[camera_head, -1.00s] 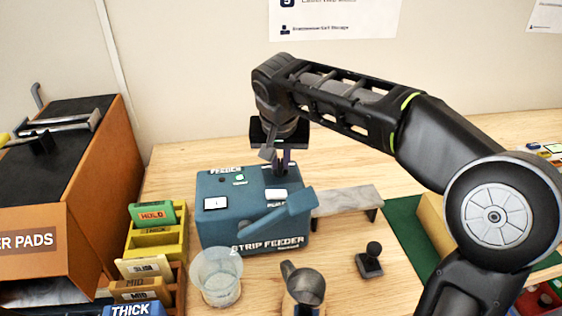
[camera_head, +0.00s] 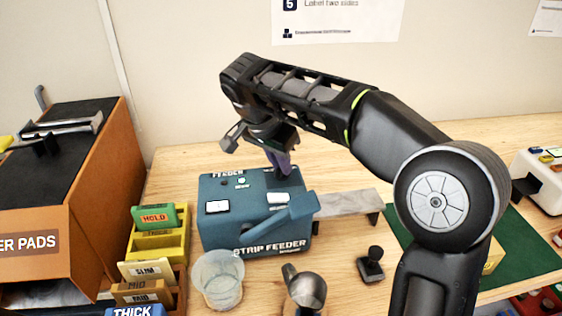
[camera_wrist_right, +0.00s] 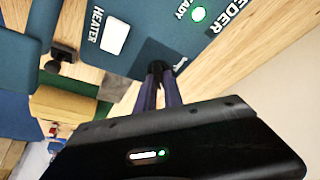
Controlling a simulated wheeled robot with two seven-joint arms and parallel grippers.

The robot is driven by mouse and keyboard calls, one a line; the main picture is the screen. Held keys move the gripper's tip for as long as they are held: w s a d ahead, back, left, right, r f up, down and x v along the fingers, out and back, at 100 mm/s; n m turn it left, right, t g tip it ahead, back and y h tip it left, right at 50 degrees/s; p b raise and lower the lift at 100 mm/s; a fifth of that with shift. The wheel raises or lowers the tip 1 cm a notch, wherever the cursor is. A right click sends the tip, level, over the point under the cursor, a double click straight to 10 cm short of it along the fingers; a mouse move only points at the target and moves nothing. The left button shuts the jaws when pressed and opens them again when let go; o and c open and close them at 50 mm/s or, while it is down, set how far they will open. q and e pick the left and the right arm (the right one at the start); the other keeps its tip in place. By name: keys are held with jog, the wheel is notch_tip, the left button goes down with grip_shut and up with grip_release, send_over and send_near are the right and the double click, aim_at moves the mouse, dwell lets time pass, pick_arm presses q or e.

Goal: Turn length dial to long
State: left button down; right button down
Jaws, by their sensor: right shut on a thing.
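The teal strip feeder (camera_head: 238,228) stands on the wooden bench, with a green ready light (camera_head: 241,183) and two white panels on top. My right gripper (camera_head: 284,174) reaches down to the back right of its top. Its dark purple fingers are shut on a small part there, which I take to be the length dial; fingers and hand hide it, so its pointer and setting cannot be read. In the right wrist view the fingers (camera_wrist_right: 158,78) meet the feeder's edge beside the heater panel (camera_wrist_right: 114,34). My left gripper is out of sight.
A clear cup (camera_head: 217,281) and a grey jug (camera_head: 305,288) stand in front of the feeder. A small black-knobbed device (camera_head: 371,264) is at right, near a grey ramp (camera_head: 347,203). Yellow bins (camera_head: 172,247) and an orange cabinet (camera_head: 95,190) stand left.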

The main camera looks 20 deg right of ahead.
aim_at(274, 183)
jog(key=c, duration=1.5)
grip_release()
jog(key=shift+o, duration=0.2)
jog(key=p+v, duration=0.7)
jog(key=v, duration=0.1)
